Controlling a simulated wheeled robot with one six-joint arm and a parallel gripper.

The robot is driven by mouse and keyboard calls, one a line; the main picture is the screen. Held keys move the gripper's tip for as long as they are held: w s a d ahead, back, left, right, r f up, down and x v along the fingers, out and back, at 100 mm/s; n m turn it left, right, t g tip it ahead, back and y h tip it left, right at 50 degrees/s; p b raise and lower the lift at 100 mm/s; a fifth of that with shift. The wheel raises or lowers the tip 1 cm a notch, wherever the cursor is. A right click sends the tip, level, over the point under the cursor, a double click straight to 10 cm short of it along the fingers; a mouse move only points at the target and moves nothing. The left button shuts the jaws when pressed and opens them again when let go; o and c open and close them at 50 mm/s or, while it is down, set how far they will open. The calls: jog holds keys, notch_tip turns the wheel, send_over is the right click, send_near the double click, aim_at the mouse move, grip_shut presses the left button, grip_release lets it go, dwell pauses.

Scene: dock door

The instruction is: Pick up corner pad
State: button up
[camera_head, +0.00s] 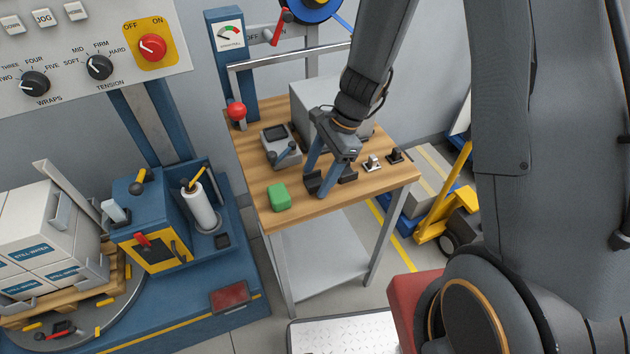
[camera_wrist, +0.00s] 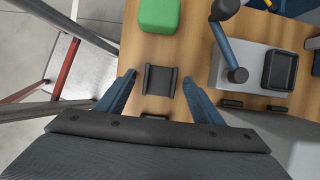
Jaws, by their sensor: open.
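The corner pad, a small dark grey angled piece (camera_head: 312,184), lies on the wooden bench top (camera_head: 250,152), right of a green block (camera_head: 278,197). In the wrist view the pad (camera_wrist: 160,81) sits between the two blue fingertips, with a visible gap on each side. My gripper (camera_head: 317,174) is open and points down at the pad. I cannot tell the exact height of the fingertips above the wood. In the wrist view my open gripper (camera_wrist: 161,78) has nothing clamped between its fingers.
A grey device with a lever (camera_head: 281,146) and a grey box (camera_head: 305,100) stand behind the gripper. Another dark piece (camera_head: 349,173) and small clips (camera_head: 372,163) lie to the right. The green block (camera_wrist: 160,15) is close beyond the pad in the wrist view.

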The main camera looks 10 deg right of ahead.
jog(key=c, duration=1.1)
jog(key=shift+r, duration=0.1)
